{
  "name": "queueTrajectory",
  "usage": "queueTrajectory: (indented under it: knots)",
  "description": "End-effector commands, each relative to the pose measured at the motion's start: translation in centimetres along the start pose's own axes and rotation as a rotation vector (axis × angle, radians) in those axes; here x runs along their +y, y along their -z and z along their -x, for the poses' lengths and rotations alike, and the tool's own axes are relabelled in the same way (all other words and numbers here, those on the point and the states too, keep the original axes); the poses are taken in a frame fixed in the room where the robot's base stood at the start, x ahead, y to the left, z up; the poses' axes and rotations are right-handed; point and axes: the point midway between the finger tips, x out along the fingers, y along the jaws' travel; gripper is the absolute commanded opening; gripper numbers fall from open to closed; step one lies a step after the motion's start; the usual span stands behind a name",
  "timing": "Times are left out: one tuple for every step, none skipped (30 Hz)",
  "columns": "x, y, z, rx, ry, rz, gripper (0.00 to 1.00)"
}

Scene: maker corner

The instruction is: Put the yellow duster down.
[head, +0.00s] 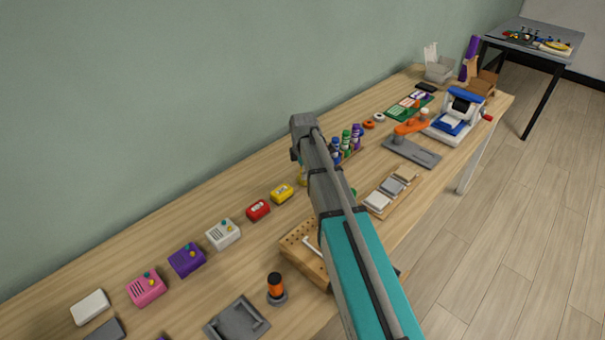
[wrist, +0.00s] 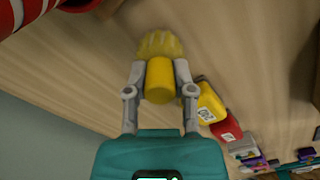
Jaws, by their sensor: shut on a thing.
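In the wrist view my gripper (wrist: 159,77) is shut on the yellow duster (wrist: 160,44). Its grey fingers press on either side of the smooth yellow handle. The ribbed, tuft-like yellow head points away from the gripper, over the wood tabletop. I cannot tell whether the duster touches the wood. In the head view my arm hides the gripper; a small yellow patch shows beside the arm, possibly the duster.
A yellow box (head: 282,193) and a red box (head: 258,209) stand close by on the workbench (head: 190,290); the wrist view shows both right of the gripper. A peg-holed wooden block (head: 296,247) is nearer. Bare wood lies between the boxes and wall.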

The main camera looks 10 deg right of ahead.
Motion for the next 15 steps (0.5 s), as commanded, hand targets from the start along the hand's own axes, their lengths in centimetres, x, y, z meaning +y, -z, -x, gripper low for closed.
queueTrajectory:
  knots:
    - [0.0,-0.01,0.02,0.0,0.0,0.0,0.0]
    - [0.0,-0.02,0.02,0.0,0.0,0.0,0.0]
    - [0.0,-0.02,-0.02,0.0,0.0,0.0,0.0]
    - [0.0,-0.02,-0.08,0.0,0.0,0.0,0.0]
    - [0.0,-0.03,-0.16,0.0,0.0,0.0,0.0]
    - [0.0,-0.03,-0.28,0.0,0.0,0.0,0.0]
    - [0.0,-0.03,-0.36,0.0,0.0,0.0,0.0]
    - [0.0,-0.03,-0.43,0.0,0.0,0.0,0.0]
    - [0.0,-0.03,-0.29,0.0,0.0,0.0,0.4]
    - [0.0,-0.04,-0.27,0.0,0.0,-0.001,0.46]
    - [0.0,-0.04,-0.27,0.0,0.0,-0.001,0.51]
    - [0.0,-0.05,-0.27,0.0,0.0,-0.001,0.58]
    - [0.0,-0.05,-0.27,0.0,0.0,-0.001,0.64]
    - [0.0,-0.05,-0.27,0.0,0.0,-0.001,0.67]
    - [0.0,-0.05,-0.27,0.0,0.0,-0.001,0.67]
